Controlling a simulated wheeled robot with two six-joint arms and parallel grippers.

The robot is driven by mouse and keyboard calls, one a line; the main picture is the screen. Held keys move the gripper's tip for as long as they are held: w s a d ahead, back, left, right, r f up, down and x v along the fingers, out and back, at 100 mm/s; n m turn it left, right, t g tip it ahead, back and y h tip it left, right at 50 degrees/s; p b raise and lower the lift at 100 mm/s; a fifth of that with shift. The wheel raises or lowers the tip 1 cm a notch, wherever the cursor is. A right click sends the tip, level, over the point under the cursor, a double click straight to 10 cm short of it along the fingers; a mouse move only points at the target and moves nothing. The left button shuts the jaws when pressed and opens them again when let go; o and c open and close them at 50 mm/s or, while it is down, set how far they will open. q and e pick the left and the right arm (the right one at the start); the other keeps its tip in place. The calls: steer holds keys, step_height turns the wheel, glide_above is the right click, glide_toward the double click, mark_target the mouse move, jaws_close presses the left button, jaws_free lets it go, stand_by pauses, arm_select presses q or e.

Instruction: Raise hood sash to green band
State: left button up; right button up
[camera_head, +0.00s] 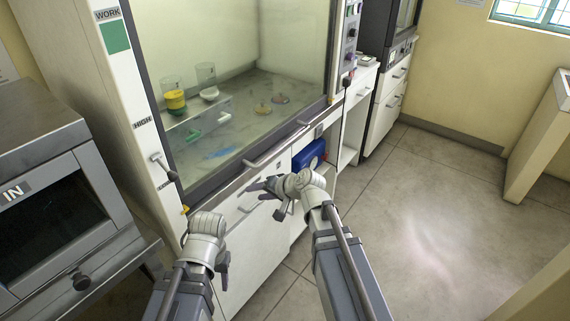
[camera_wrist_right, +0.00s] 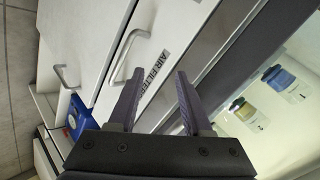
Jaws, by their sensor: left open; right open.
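The hood sash (camera_head: 240,85) is a large glass pane with a dark lower rail, and it sits low across the hood front. A pale bar handle (camera_head: 268,159) runs along its lower edge. The green band (camera_head: 116,37) is on the white left post under a WORK label, well above the lower rail. My right gripper (camera_head: 266,187) is open and empty in front of the cabinet below the rail, apart from the handle. Its spread fingers also show in the right wrist view (camera_wrist_right: 156,100). My left gripper (camera_head: 223,270) is open and low in front of the cabinet; its fingertips are partly hidden.
A HIGH label (camera_head: 142,122) and a small lever (camera_head: 163,166) are on the left post. A grey oven-like unit (camera_head: 60,200) stands left. A blue box (camera_head: 308,155) sits under the hood. Floor at right is clear.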

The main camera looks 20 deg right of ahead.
steer(key=w+d+m+t+b, duration=0.3)
steer(key=w+d, duration=0.2)
steer(key=d, duration=0.2)
steer(key=m+t+h+p, duration=0.1)
steer(key=m+t+h, duration=0.1)
steer(key=m+t, duration=0.3)
glide_toward(285, 145)
steer(key=w+m, duration=0.1)
steer(key=w, duration=0.2)
steer(key=shift+g, duration=0.3)
steer(key=shift+f+b+x, duration=0.15)
steer(key=shift+b+x, duration=0.25)
steer(key=shift+x, duration=1.65)
steer(key=shift+f+b+x, duration=0.1)
steer(key=shift+b+x, duration=0.25)
steer(key=shift+x, duration=1.7)
arm_select(q)
step_height(285, 145, down, 5)
steer(key=shift+f, duration=0.1)
arm_select(e)
steer(key=shift+s, duration=0.1)
steer(key=shift+c, duration=0.3)
jaws_close()
